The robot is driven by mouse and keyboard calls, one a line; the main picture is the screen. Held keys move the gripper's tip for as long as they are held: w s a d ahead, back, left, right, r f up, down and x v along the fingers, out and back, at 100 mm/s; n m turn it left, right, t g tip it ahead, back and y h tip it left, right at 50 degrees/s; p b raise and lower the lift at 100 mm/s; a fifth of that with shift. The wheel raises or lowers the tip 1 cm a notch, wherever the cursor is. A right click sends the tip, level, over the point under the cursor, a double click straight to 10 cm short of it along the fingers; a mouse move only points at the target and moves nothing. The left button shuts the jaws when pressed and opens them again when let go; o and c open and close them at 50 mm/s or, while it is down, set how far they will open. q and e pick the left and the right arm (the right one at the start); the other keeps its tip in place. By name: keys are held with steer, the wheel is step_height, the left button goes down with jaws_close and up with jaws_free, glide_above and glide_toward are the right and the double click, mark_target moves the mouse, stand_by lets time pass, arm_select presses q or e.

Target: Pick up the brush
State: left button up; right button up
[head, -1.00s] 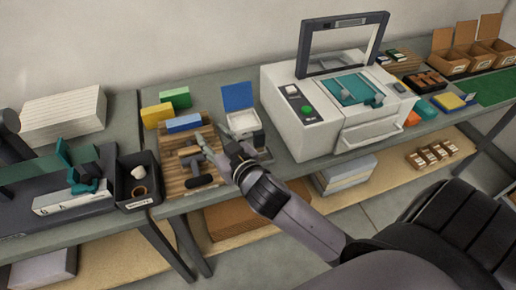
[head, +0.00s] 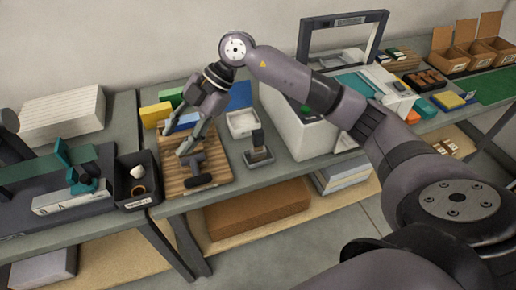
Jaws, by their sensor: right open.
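A dark tool with a crosspiece and a thick rounded end (head: 198,180) lies on the slatted wooden board (head: 222,174). It may be the brush, but I cannot tell for sure. My right gripper (head: 176,143) points down over the board's back left part, with its two fingers apart and nothing seen between them. Its fingertips are close to the tool's far end; I cannot tell whether they touch it. My left gripper is not in view.
Yellow, green and blue blocks (head: 156,113) stand behind the gripper. A white open box (head: 242,123) and a small dark stand (head: 258,156) are right of the board. A black bin (head: 136,186) is on the left. The white machine (head: 295,130) is partly behind my arm.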

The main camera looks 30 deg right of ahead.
steer(key=w+d+m+h, duration=0.2)
steer(key=d+m+h, duration=0.25)
steer(key=d, duration=0.85)
step_height(320, 180, up, 2)
steer(key=m+h, duration=0.2)
steer(key=h, duration=0.2)
glide_above(258, 139)
steer(key=w+d, duration=0.1)
steer(key=shift+g, duration=0.4)
step_height(258, 139, down, 11)
steer(key=shift+a+r+p, duration=0.1)
steer(key=shift+p, duration=1.15)
steer(key=shift+f+p, duration=0.5)
steer(key=shift+f, duration=0.1)
step_height(258, 139, down, 4)
steer(key=shift+s+r+p, duration=0.1)
steer(key=shift+r+p, duration=0.1)
steer(key=shift+p, duration=0.5)
steer(key=shift+f, duration=0.35)
steer(key=shift+c, duration=0.2)
jaws_close()
